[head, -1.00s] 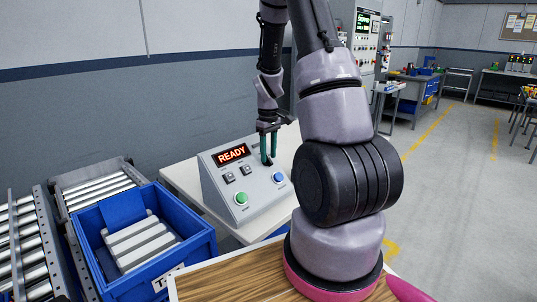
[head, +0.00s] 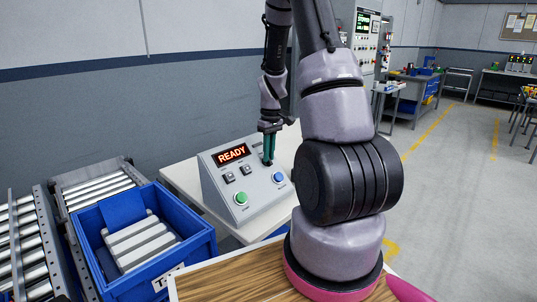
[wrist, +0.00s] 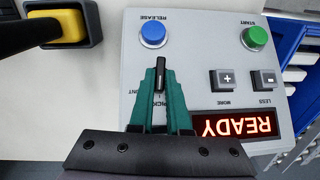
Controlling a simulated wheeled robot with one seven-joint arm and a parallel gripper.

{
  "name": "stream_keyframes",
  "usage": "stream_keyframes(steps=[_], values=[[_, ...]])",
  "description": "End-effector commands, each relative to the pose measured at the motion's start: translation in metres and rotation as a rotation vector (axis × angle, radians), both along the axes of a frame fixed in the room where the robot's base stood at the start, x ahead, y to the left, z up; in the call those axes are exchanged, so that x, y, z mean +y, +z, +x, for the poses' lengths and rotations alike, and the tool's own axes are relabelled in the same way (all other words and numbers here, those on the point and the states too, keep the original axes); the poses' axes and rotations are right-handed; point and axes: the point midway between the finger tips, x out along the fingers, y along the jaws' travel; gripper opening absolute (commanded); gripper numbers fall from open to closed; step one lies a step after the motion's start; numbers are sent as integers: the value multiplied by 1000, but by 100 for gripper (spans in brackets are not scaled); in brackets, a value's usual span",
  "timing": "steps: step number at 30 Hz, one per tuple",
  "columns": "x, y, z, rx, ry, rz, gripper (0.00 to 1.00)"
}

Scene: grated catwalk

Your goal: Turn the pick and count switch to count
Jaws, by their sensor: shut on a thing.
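The sloped grey control panel (head: 225,195) stands on a pale table and its red display (head: 232,153) reads READY. My gripper (head: 268,160) is at the panel's upper right. In the wrist view the teal fingers (wrist: 160,72) are closed on the black pick and count switch (wrist: 160,82), one on each side of its knob. The knob lies lengthwise between the fingers with a light mark on it. The labels beside the switch are upside down and partly hidden by the fingers.
Near the switch are a blue release button (wrist: 153,34), a green start button (wrist: 255,38) and grey more (wrist: 223,80) and less (wrist: 264,80) keys. A yellow button in a black housing (wrist: 65,22) sits off the panel. A blue crate (head: 190,245) stands at the left.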

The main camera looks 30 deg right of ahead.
Motion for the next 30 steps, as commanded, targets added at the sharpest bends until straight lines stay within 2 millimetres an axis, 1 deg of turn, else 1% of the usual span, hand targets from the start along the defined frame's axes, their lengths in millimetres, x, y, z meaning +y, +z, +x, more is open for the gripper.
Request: stream_keyframes(steps=[21,30], values=[[-13,-3,1,152,-453,422,0],[-16,-5,0,203,-599,561,0]])
